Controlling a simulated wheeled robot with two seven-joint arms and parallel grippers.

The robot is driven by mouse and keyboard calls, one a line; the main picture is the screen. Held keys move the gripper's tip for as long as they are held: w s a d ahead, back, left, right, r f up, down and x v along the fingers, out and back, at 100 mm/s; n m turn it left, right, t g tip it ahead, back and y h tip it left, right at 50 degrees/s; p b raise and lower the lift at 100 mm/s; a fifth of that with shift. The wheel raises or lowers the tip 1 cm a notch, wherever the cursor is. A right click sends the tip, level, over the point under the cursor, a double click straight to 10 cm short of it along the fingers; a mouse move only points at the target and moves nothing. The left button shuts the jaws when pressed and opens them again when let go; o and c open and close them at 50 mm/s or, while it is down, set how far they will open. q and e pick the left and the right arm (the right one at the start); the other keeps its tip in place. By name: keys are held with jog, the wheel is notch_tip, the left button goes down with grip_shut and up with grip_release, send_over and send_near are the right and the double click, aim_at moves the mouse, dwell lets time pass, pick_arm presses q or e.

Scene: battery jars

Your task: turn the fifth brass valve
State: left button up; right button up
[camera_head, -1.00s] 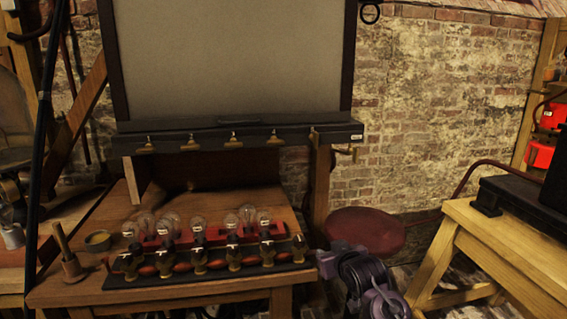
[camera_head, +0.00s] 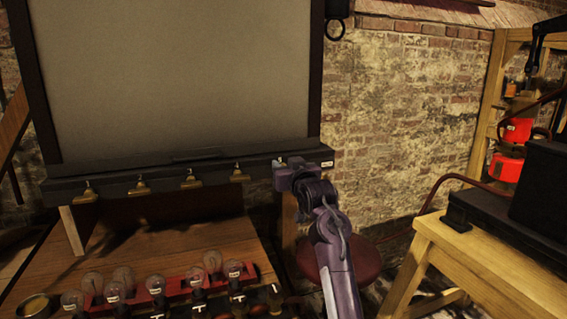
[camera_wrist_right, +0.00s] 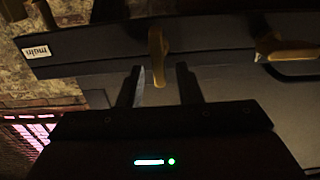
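A dark rail (camera_head: 110,187) with a row of brass valves runs along the bottom of a large grey panel (camera_head: 185,80). The fourth valve (camera_head: 240,175) shows left of my right gripper (camera_head: 290,168), which is at the rail's right end and hides the fifth valve in the head view. In the right wrist view, the fifth brass valve (camera_wrist_right: 157,58) stands upright between the two open fingertips (camera_wrist_right: 159,72), with gaps on both sides. Its label reads "main". The fourth valve also shows in the right wrist view (camera_wrist_right: 285,50). My left gripper is out of view.
Below the rail, a wooden bench (camera_head: 170,240) holds several glass bulbs on a red strip (camera_head: 180,285). A round dark-red stool (camera_head: 370,262) is behind my right arm. A wooden stand (camera_head: 440,245) with a black box (camera_head: 550,190) is at right.

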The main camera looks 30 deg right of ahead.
jog(key=shift+w+r, duration=0.1)
jog(key=shift+w, duration=0.2)
grip_shut()
